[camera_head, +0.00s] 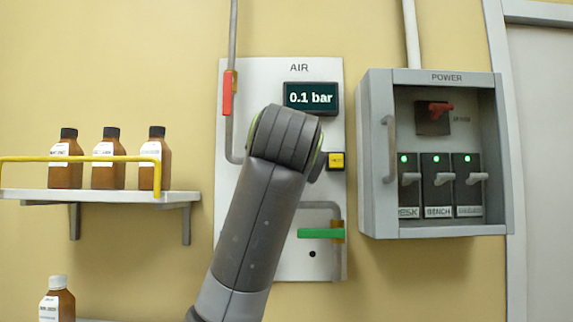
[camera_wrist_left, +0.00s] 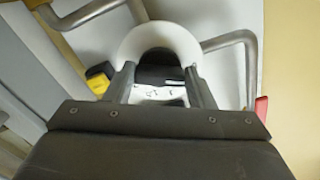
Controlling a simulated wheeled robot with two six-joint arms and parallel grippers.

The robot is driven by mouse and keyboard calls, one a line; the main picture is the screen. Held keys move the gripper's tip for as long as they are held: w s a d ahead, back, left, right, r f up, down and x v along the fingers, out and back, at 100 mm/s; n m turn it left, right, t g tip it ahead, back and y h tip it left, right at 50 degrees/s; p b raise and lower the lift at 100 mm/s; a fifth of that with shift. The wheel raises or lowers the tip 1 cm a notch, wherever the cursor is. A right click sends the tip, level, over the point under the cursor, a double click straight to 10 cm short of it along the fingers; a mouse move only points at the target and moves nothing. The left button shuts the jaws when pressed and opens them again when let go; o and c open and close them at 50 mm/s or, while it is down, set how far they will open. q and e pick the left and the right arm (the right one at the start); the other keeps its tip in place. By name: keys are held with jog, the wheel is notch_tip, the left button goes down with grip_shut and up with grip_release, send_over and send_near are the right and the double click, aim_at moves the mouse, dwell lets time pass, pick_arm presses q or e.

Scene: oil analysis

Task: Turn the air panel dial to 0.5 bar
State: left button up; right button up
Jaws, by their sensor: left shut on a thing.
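The AIR panel (camera_head: 334,110) is a pale plate on the wall. Its display (camera_head: 311,97) reads 0.1 bar. In the head view my left arm stands in front of the panel and hides the dial and my left gripper. In the left wrist view the dial is a black knob (camera_wrist_left: 158,56) on a white round disc (camera_wrist_left: 132,45). My left gripper (camera_wrist_left: 160,82) is shut on the knob, one finger on each side of it. The dial's markings are too small to read. My right gripper is in no view.
Around the dial are a red valve handle (camera_head: 227,93), a green valve handle (camera_head: 320,233) and a yellow-and-black part (camera_head: 336,161). The POWER box (camera_head: 376,150) juts out at the right. A shelf (camera_head: 110,196) with brown bottles and a yellow rail is at the left.

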pick_arm(q)
jog(key=shift+a+m+b, duration=0.1)
jog(key=shift+m+b, duration=1.2)
jog(key=shift+m, duration=1.4)
jog(key=shift+r, duration=0.1)
jog(key=o, duration=1)
